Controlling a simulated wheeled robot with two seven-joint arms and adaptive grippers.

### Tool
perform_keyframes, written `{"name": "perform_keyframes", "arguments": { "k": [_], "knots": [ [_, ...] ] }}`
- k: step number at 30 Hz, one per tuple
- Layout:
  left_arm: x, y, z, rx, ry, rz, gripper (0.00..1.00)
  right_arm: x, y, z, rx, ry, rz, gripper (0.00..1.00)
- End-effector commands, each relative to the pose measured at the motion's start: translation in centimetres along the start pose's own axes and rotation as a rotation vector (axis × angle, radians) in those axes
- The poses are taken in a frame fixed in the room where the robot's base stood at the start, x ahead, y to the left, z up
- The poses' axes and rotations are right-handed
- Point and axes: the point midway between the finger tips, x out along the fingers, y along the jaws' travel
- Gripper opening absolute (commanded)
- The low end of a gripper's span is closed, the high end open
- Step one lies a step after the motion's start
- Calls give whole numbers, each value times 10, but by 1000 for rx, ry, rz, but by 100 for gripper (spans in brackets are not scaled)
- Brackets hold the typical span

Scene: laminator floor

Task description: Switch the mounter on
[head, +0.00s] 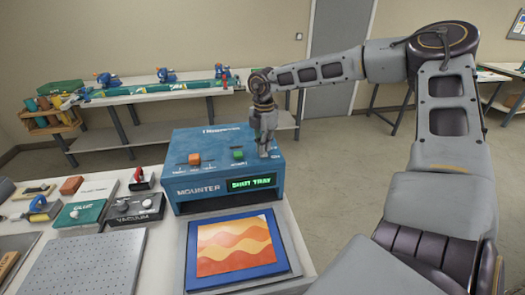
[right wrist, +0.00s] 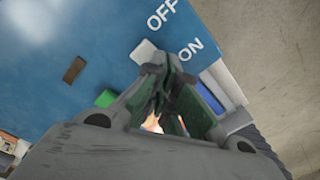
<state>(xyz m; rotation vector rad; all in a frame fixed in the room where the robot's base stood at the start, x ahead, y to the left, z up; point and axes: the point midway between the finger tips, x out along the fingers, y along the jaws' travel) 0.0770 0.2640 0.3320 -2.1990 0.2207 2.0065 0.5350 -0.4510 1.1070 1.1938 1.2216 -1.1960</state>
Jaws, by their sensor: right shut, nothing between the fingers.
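The blue mounter (head: 222,168) stands on the bench. Its lit green display (head: 251,183) seems to read "SHUT TRAY". On top are an orange control (head: 194,159) and a green button (head: 237,154). My right gripper (head: 265,152) is shut and empty, pointing down at the right part of the mounter's top. In the right wrist view, its fingertips (right wrist: 161,75) are beside a pale switch (right wrist: 145,52) near the OFF and ON labels; I cannot tell whether they touch it. The green button (right wrist: 107,98) is to their left. My left gripper is not in view.
A tray (head: 187,271) with an orange wavy picture (head: 236,246) on blue lies in front of the mounter. The vacuum box (head: 137,209), the glue box (head: 80,214) and a perforated plate (head: 82,268) are to the left. A long table (head: 150,95) stands behind.

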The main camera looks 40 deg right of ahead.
Motion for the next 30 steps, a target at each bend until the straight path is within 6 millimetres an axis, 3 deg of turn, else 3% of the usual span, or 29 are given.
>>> {"name": "perform_keyframes", "arguments": {
  "k": [30],
  "knots": [
    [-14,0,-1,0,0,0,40,-52,1,0,1,-1,4,0]
  ]
}}
